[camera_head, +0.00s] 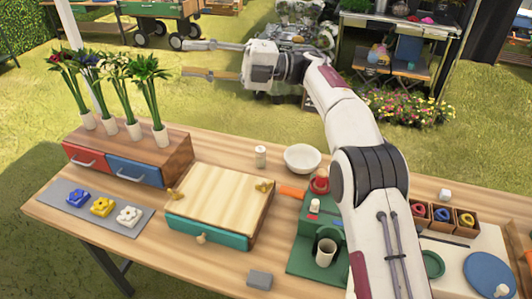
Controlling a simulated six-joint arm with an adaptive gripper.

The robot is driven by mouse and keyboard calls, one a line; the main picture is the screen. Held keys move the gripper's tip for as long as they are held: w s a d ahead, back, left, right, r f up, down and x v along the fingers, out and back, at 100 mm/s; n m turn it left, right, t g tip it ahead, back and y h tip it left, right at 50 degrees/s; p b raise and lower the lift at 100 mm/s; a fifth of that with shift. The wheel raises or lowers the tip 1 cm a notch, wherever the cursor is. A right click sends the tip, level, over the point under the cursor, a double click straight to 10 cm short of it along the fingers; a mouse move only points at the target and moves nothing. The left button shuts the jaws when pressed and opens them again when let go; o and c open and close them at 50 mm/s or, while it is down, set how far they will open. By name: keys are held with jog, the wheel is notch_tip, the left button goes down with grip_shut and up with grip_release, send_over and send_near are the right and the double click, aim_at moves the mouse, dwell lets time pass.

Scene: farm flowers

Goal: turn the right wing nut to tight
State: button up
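A press with a pale wooden top board (222,190) and a teal lower part stands near the middle of the table. The right brass wing nut (264,186) sits at the board's right edge. The left brass wing nut (175,194) sits at its left edge. How tight either one is cannot be told at this size. My gripper (184,58) is up and beyond the table's far side in the picture, pointing left. Its two fingers are spread apart with nothing between them. It is well away from both wing nuts.
Several flower vases (134,130) stand on a drawer box (125,160) at left. A grey block (260,279) lies in front.

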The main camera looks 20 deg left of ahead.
notch_tip(320, 180, down, 9)
jog(key=n+t+h, duration=0.2)
jog(key=n+h, duration=0.1)
jog(key=n+t+h, duration=0.5)
jog(key=n+h, duration=0.6)
jog(key=n, duration=0.3)
send_near(266, 183)
jog(key=f, duration=0.1)
jog(key=shift+s+a+f+n, duration=0.15)
jog(key=shift+a+n, duration=0.2)
jog(key=shift+n, duration=0.35)
jog(key=shift+x, duration=3.9)
grip_shut()
